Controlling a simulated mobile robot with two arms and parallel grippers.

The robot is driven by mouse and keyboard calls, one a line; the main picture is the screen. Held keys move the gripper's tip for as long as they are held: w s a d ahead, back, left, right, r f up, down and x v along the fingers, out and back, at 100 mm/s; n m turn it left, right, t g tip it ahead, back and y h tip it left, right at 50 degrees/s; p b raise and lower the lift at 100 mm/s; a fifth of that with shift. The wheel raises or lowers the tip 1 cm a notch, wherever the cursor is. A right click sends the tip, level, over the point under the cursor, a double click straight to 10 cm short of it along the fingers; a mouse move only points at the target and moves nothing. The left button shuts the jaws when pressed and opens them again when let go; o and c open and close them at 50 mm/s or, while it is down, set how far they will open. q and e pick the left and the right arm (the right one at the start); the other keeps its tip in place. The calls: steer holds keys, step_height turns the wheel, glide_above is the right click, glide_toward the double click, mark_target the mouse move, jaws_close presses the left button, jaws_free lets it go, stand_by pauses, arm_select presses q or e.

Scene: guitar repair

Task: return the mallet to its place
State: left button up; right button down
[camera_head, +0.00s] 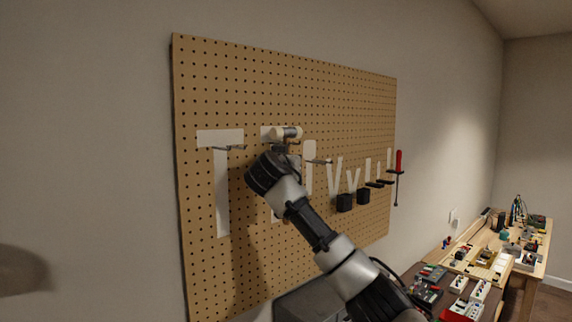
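The mallet's pale cylindrical head (287,133) shows at the upper middle of the pegboard (300,80), level with the top of a white T-shaped outline (267,131). The head lies roughly level and covers part of that outline. My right gripper (285,149) is just below the head, in front of the board. The arm hides the mallet's handle and most of the outline's lower part. The fingers are too small and too covered to tell how they close. I cannot tell whether the head touches the board or a hook.
Another T-shaped outline (221,190) with an empty metal hook (229,148) is at left. More outlines, another hook (319,161), black holders (344,202) and a red-handled screwdriver (398,163) are at right. Cluttered workbenches (507,273) stand at lower right.

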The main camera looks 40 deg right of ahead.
steer(key=shift+f, duration=0.15)
steer(key=c, duration=1)
jaws_free()
steer(key=shift+o, duration=0.2)
steer(key=shift+s, duration=0.1)
steer(key=b+v, duration=0.6)
steer(key=v, duration=0.4)
steer(key=shift+s+a, duration=0.25)
steer(key=shift+a, duration=0.05)
steer(key=shift+f, duration=0.1)
